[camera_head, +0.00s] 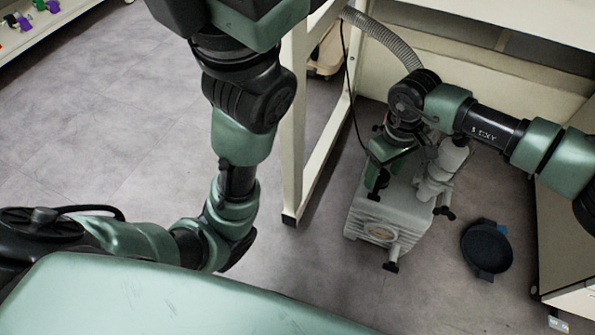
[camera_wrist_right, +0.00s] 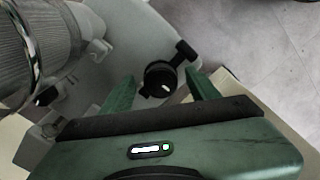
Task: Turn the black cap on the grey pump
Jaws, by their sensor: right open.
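The grey pump (camera_head: 372,221) stands on the floor beside a cream frame leg. My right gripper (camera_head: 378,188) points down over the top of the pump, at its left side. In the right wrist view the round black cap (camera_wrist_right: 158,82), with a small white mark, lies between the two green fingers of my right gripper (camera_wrist_right: 160,76). The fingers are apart, with a gap visible on each side of the cap. I cannot tell how far down beside it they reach. In the head view the gripper hides much of the cap. My left arm shows, but its gripper does not.
A ribbed grey hose (camera_head: 385,38) runs down behind my right wrist. Black-ended fittings (camera_head: 391,266) stick out from the pump's front and right side. A round black pan (camera_head: 487,248) lies on the floor to the right, near a cream cabinet (camera_head: 565,235). The floor at left is clear.

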